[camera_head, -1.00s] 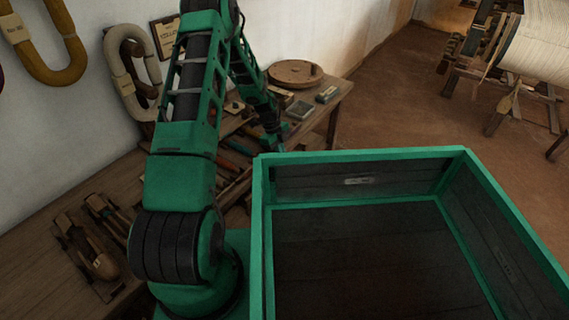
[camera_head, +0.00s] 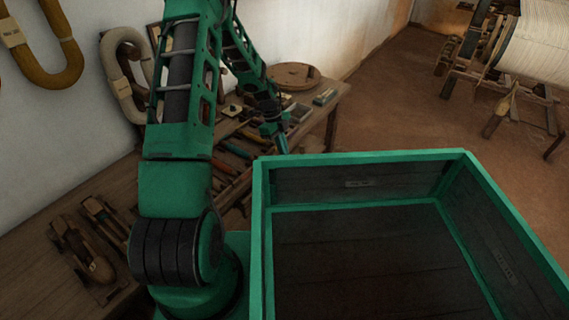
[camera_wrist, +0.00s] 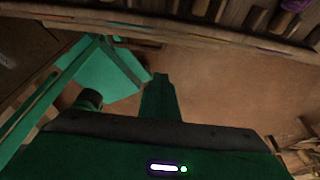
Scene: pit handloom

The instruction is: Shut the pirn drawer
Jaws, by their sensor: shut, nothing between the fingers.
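Colored pirns (camera_head: 237,150) lie in a slatted wooden holder at the bench's front side, partly hidden behind my arm; this looks like the pirn drawer, but how far it stands out I cannot tell. In the wrist view a wooden edge (camera_wrist: 200,34) crosses the top, with several pirns (camera_wrist: 283,20) behind it. My gripper (camera_head: 283,146) is shut and empty, pointing down beside the bench's front side. Its fingers (camera_wrist: 160,92) show in the wrist view over the floor, apart from the wooden edge there.
The wooden bench (camera_head: 334,98) runs along the wall, with a round wooden lid (camera_head: 292,76) at its far end. Wooden shuttles (camera_head: 85,250) lie on its near left part. A loom (camera_head: 500,65) stands at the back right. Open floor (camera_head: 390,100) lies between.

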